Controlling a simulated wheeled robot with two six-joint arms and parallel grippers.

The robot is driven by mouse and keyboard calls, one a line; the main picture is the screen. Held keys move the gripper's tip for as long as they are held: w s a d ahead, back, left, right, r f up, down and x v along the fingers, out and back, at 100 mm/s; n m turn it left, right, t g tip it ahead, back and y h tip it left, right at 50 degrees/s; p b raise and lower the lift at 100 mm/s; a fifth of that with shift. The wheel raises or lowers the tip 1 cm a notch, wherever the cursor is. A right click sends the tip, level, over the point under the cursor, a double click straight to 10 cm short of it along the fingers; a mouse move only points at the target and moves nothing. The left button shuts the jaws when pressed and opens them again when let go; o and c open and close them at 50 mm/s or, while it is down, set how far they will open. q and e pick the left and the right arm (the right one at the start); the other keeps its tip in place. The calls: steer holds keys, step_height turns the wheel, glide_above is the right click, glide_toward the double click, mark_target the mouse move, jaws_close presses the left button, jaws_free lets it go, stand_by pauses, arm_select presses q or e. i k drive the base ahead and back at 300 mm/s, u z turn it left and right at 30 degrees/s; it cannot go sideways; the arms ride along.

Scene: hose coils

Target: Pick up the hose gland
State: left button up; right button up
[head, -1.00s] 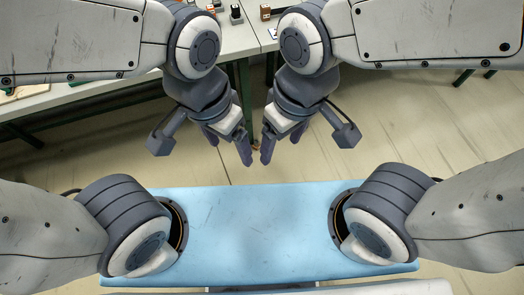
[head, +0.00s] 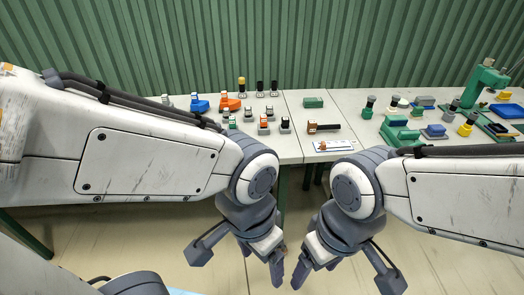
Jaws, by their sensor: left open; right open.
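I cannot tell which of the small parts on the table is the hose gland; at this distance they are too small to identify. Several small parts with orange, green, grey and black bodies stand on the left half of the white table (head: 292,148), among them an orange one (head: 264,125). My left gripper (head: 262,267) and my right gripper (head: 314,272) hang close together in front of the table, over the floor. Both are open and empty, well below and apart from the tabletop parts.
A brown-and-black hammer-like tool (head: 323,127) and a white card (head: 334,145) lie mid-table. A green block (head: 313,102) lies behind them. A green press (head: 484,82), a blue tray (head: 506,110) and more parts stand at right. A green corrugated wall (head: 300,45) closes off the back.

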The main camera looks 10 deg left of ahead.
mark_target(248, 110)
steer(key=u, duration=0.25)
steer(key=i, duration=1.95)
steer(key=z, duration=0.6)
